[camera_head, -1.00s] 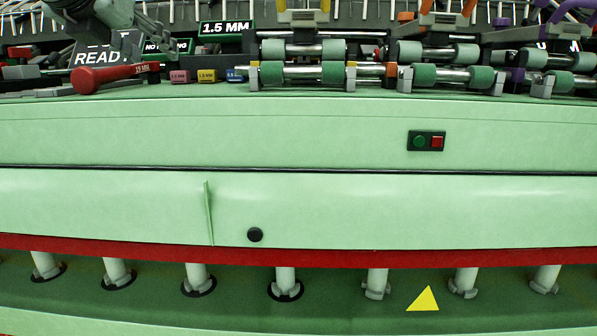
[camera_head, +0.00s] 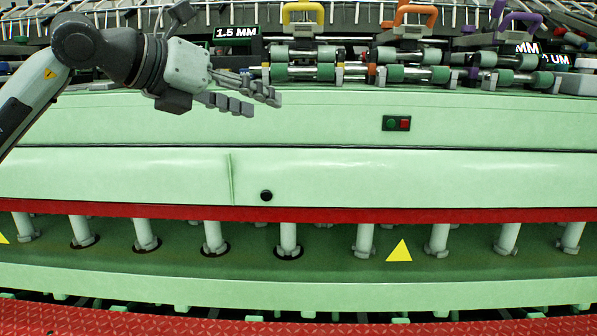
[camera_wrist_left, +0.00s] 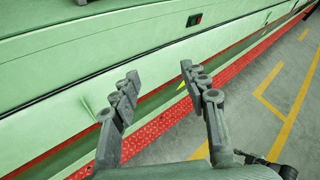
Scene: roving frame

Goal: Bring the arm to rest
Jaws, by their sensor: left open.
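My left arm comes in from the left in the head view. My left gripper (camera_head: 262,98) is held in front of the upper green face of the machine (camera_head: 330,127), just below the work surface, with its fingers pointing right. In the left wrist view its two fingers (camera_wrist_left: 160,92) stand apart with nothing between them. The machine's green front, red strip and the floor show beyond them. My right gripper is not in view.
Green rollers (camera_head: 303,72) with yellow, orange and purple handles line the machine top. A green and red button box (camera_head: 396,123) is on its front. A red tread (camera_head: 150,320) runs along the bottom. Grey floor (camera_wrist_left: 270,110) with yellow lines lies clear beside the machine.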

